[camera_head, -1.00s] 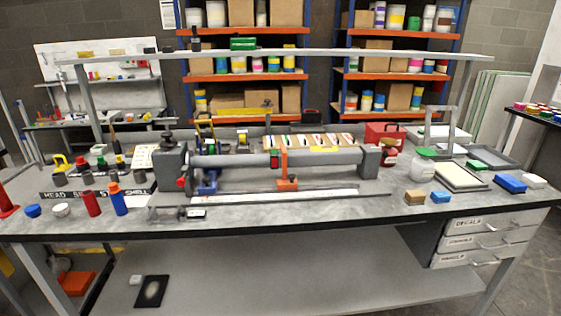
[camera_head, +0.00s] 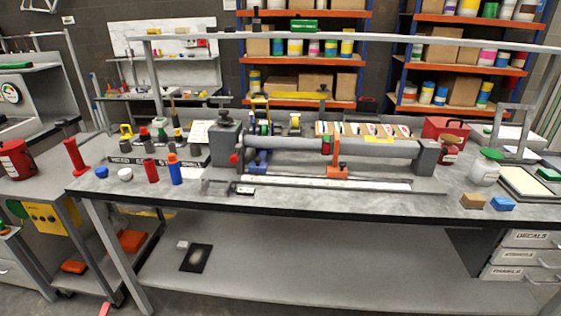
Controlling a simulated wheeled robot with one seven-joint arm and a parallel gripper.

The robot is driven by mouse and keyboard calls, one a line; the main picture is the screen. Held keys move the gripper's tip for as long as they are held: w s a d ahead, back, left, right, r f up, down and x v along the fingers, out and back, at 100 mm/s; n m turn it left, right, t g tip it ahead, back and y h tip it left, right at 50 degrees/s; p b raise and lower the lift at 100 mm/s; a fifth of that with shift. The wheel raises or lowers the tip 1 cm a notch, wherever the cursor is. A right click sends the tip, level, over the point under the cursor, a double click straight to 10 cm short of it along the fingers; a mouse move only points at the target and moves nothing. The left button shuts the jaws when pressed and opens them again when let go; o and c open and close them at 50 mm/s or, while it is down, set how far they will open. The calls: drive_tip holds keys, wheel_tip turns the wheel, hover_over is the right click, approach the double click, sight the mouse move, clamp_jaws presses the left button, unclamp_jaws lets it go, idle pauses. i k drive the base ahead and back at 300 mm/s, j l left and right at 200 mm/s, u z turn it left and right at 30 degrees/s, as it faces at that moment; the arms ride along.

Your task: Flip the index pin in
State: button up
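A grey fixture with a long horizontal tube (camera_head: 375,148) stands on the workbench, between a left end block (camera_head: 225,140) and a right end block (camera_head: 426,158). A red knob (camera_head: 234,158) sits at the lower front of the left block; I cannot tell whether it is the index pin, or its position. A dark knob tops the left block. An orange support (camera_head: 337,172) and a blue support (camera_head: 258,166) stand under the tube. My gripper is not in view.
The workbench (camera_head: 300,203) has a clear front strip. A red bottle (camera_head: 151,171) and a blue bottle with an orange cap (camera_head: 174,170) stand left of the fixture. A slim overhead rail (camera_head: 380,38) spans above. A side cart (camera_head: 45,190) stands at left.

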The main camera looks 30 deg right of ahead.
sight(234, 159)
drive_tip(key=i+l, duration=0.1)
drive_tip(key=i, duration=0.3)
drive_tip(key=i+l, duration=0.1)
drive_tip(key=i, duration=0.35)
